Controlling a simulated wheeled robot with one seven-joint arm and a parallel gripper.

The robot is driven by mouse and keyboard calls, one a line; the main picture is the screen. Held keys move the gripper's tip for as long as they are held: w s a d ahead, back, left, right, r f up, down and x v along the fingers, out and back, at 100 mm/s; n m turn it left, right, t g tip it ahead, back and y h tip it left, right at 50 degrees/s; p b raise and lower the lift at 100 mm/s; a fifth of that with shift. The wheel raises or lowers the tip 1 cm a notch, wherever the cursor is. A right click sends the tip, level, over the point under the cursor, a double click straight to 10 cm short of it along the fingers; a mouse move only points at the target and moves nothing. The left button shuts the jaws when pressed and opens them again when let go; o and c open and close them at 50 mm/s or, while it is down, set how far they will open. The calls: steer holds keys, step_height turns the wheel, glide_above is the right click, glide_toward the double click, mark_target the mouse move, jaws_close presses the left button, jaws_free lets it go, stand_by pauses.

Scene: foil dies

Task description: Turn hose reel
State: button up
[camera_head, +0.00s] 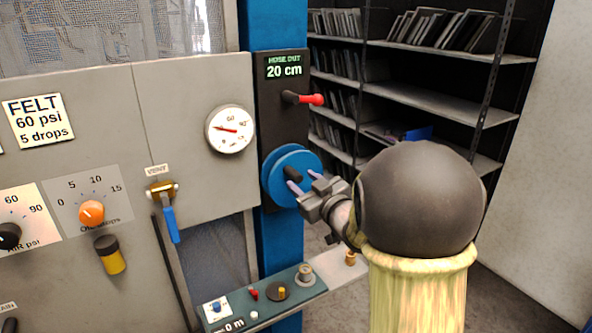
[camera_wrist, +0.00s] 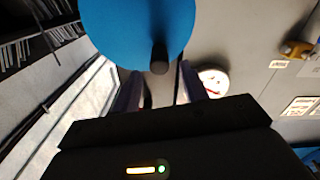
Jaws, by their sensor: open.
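The blue hose reel (camera_head: 281,163) is mounted on a dark panel on the blue post, with a black crank knob (camera_head: 293,174) sticking out of its face. A small display (camera_head: 284,66) above it reads "HOSE OUT 20 cm". My gripper (camera_head: 304,183) is open in front of the reel, its fingertips close around or just short of the knob; I cannot tell if they touch it. In the wrist view the blue reel (camera_wrist: 140,25) fills the top, and the dark knob (camera_wrist: 159,58) lies between my two fingers (camera_wrist: 155,90).
A red-tipped lever (camera_head: 311,99) sticks out above the reel. A gauge (camera_head: 231,129) and a blue-handled vent valve (camera_head: 168,215) are on the grey cabinet to the left. A ledge with small knobs (camera_head: 228,322) runs below. Dark shelves (camera_head: 430,100) stand behind on the right.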

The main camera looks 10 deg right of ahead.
mark_target(299, 178)
steer(key=p+x, duration=0.1)
steer(key=x, duration=0.3)
steer(key=shift+w+a, duration=0.1)
steer(key=shift+w, duration=0.15)
steer(key=shift+s, duration=0.15)
steer(key=shift+c, duration=0.2)
jaws_close()
